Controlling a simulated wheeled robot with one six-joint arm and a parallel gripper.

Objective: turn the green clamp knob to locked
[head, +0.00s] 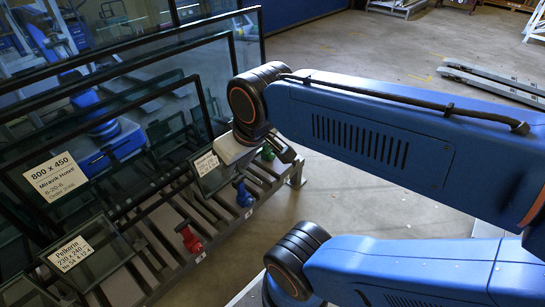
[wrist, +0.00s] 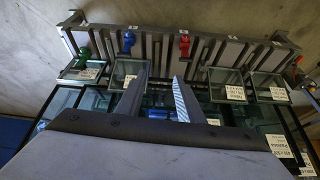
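The green clamp knob (head: 268,153) is at the far end of the slatted rack, partly hidden by my gripper in the head view. In the wrist view the green knob (wrist: 84,56) is at the left end of the rack, left of my fingers and apart from them. My gripper (wrist: 159,84) is open, with its two fingers apart and nothing seen between them. In the head view my gripper (head: 284,148) is over the rack's far end, close to the green knob in the picture. The locked mark cannot be made out.
A blue knob (head: 243,193) and a red knob (head: 188,239) sit along the same rack (head: 222,216). Framed glass panes (head: 205,110) with white labels lean upright beside it. Small labelled panes (head: 207,170) stand in the slots. Open floor (head: 350,215) lies right of the rack.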

